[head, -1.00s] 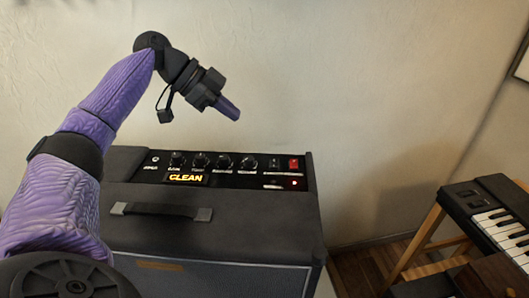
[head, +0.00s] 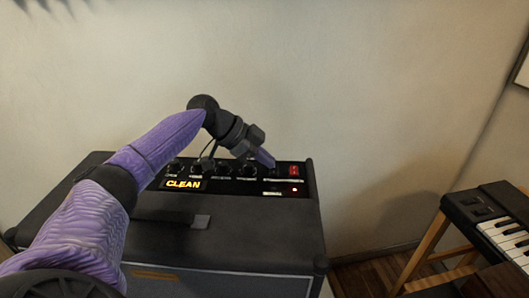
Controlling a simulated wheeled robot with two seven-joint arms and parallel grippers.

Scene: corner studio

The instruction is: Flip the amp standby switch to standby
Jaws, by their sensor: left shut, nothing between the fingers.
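The dark guitar amp (head: 240,230) stands against the wall, with its control panel (head: 220,185) along the back of its top. The panel has several knobs, a lit CLEAN label, a red lit rocker switch (head: 294,170) at its right end and a small red light. The standby switch, left of the red one, is mostly hidden behind my left gripper. My left gripper (head: 268,161) is shut and empty, its purple fingertips at or just above that switch; I cannot tell whether they touch it. My right gripper is not in view.
A keyboard (head: 495,222) on a wooden stand (head: 424,240) stands at the right, apart from the amp. A strap handle (head: 170,217) lies on the amp top, partly behind my left arm. The wall (head: 380,100) is close behind the amp.

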